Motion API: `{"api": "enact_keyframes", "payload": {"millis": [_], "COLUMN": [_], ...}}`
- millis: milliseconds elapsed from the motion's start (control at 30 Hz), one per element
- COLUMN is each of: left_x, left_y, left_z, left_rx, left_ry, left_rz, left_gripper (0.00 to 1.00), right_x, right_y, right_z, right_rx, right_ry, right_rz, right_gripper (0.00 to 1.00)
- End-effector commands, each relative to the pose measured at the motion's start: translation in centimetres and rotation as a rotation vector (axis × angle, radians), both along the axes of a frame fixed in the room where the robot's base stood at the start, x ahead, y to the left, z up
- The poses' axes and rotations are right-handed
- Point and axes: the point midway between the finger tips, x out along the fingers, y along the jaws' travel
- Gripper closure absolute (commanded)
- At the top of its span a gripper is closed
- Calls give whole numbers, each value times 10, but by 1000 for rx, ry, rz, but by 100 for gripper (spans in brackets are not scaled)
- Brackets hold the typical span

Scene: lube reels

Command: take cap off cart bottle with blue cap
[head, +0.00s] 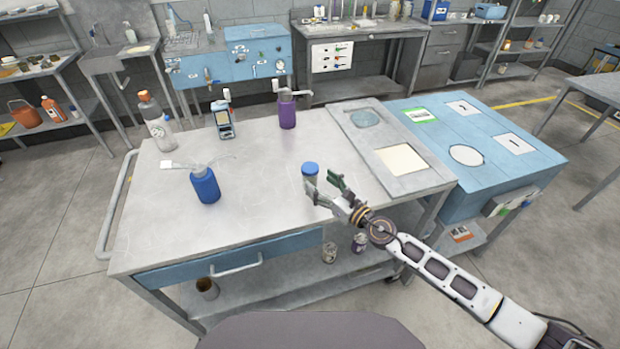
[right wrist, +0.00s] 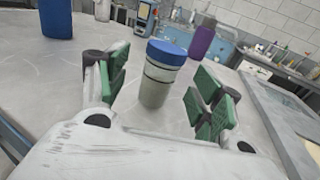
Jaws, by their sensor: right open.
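The bottle with a blue cap (head: 310,170) stands upright on the cart top (head: 255,235), right of its middle. In the right wrist view the bottle (right wrist: 156,90) shows a pale grey body with a dark band, and its blue cap (right wrist: 167,53) is on. My right gripper (head: 325,190) is open at the bottle's near right side. In the right wrist view its green-padded fingers (right wrist: 160,92) stand to either side of the bottle, with gaps on both sides, and the bottle appears ahead of them. My left gripper is not in view.
A blue bottle (head: 205,187) with a dispenser top stands left on the cart. A purple bottle (head: 287,112), a handheld meter (head: 224,122) and an orange-capped clear bottle (head: 157,125) stand further back. A grey panel (head: 405,172) lies to the right. The front of the cart top is clear.

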Motion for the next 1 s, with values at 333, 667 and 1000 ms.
{"api": "enact_keyframes", "payload": {"millis": [333,667,1000], "left_x": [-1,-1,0], "left_y": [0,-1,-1], "left_z": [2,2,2], "left_rx": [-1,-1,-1], "left_ry": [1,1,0], "left_rz": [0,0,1], "left_gripper": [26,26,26], "right_x": [9,11,34], "right_y": [8,9,23], "right_z": [0,0,0], "right_rx": [0,-1,0], "right_ry": [0,-1,-3], "right_rz": [0,0,0], "right_gripper": [34,34,34]}}
